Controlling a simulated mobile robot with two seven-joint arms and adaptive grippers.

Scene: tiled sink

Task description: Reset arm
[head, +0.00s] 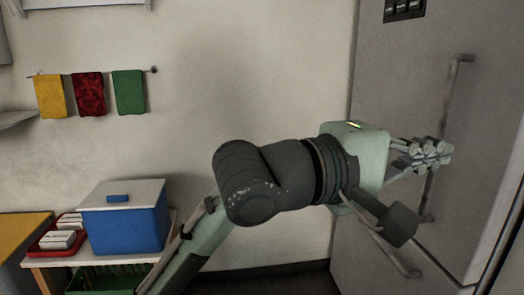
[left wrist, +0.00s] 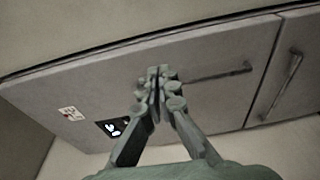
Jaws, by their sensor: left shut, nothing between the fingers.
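My left gripper (head: 432,153) reaches in from the left in the head view and lies in front of the grey fridge (head: 400,80). Its fingers are shut with nothing between them, close to the upper door's long handle (head: 446,110); I cannot tell if they touch it. In the left wrist view the shut fingertips (left wrist: 158,80) meet in the middle, and the handle (left wrist: 220,75) shows to their right. The fridge door (left wrist: 75,80) fills much of that view. My right gripper is in neither view.
A blue cooler (head: 125,225) with a white lid stands on a low table at left, beside a red tray (head: 45,248) of white items. Yellow, red and green cloths (head: 129,92) hang on the wall. A lower fridge handle (head: 383,245) juts out below my arm.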

